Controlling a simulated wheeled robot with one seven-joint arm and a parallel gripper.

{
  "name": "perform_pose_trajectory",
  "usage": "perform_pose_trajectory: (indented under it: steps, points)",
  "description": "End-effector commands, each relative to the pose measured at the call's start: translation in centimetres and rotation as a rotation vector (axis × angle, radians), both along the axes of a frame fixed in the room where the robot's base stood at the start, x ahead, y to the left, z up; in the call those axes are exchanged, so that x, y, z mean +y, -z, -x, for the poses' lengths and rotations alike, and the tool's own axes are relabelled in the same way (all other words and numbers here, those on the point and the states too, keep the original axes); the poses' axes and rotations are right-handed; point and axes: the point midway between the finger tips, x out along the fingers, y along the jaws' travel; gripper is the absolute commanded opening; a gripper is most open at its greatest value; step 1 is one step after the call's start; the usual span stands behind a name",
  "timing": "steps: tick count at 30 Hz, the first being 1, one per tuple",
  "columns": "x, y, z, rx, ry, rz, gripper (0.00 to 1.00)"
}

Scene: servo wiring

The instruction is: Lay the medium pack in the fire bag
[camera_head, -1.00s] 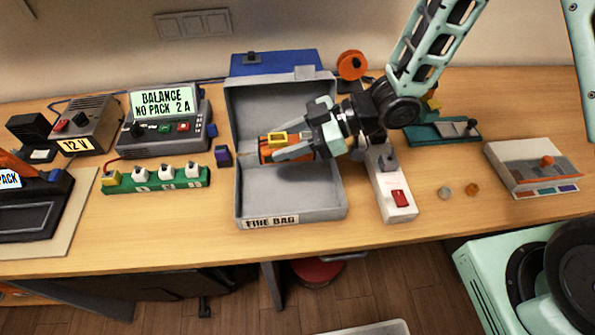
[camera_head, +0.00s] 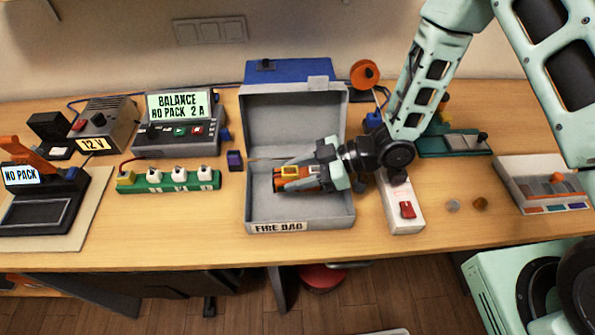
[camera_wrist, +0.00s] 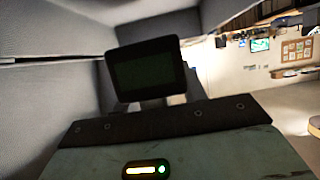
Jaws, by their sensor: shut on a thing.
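The fire bag (camera_head: 259,212) is a grey open box with its lid raised, standing mid-table with its name on the front. My gripper (camera_head: 283,178) is inside it, low over the floor, pointing left. It is shut on the orange pack (camera_head: 296,172), which has a yellow-framed patch on top. Whether the pack touches the floor of the bag I cannot tell. In the wrist view the grey walls of the bag (camera_wrist: 40,100) surround my gripper, and a dark block (camera_wrist: 147,70) stands between the fingers; the pack's orange does not show there.
A balance charger (camera_head: 178,130) and a green strip with white plugs (camera_head: 168,181) stand left of the bag. A small purple-black connector (camera_head: 234,160) is at its left wall. Table front is clear.

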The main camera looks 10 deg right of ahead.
Motion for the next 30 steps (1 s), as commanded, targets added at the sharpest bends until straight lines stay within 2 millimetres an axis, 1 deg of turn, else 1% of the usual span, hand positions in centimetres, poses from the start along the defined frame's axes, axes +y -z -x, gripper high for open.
perform_pose_trajectory:
  steps: [12, 16, 17, 18, 19, 26, 30]
  points:
    - [0.0, 1.2, 0.0, -0.001, 0.0, -0.002, 0.05]
    - [0.0, 1.1, 0.0, -0.001, -0.001, -0.002, 0.05]
    - [0.0, 1.2, 0.0, 0.0, -0.001, 0.0, 0.5]
    - [0.0, 1.2, 0.0, 0.0, -0.001, 0.0, 0.61]
    - [0.0, 1.2, 0.0, 0.0, -0.001, 0.0, 0.63]
    - [0.0, 1.1, 0.0, 0.0, 0.0, 0.0, 0.63]
    - [0.0, 0.5, 0.0, 0.0, 0.0, 0.0, 0.63]
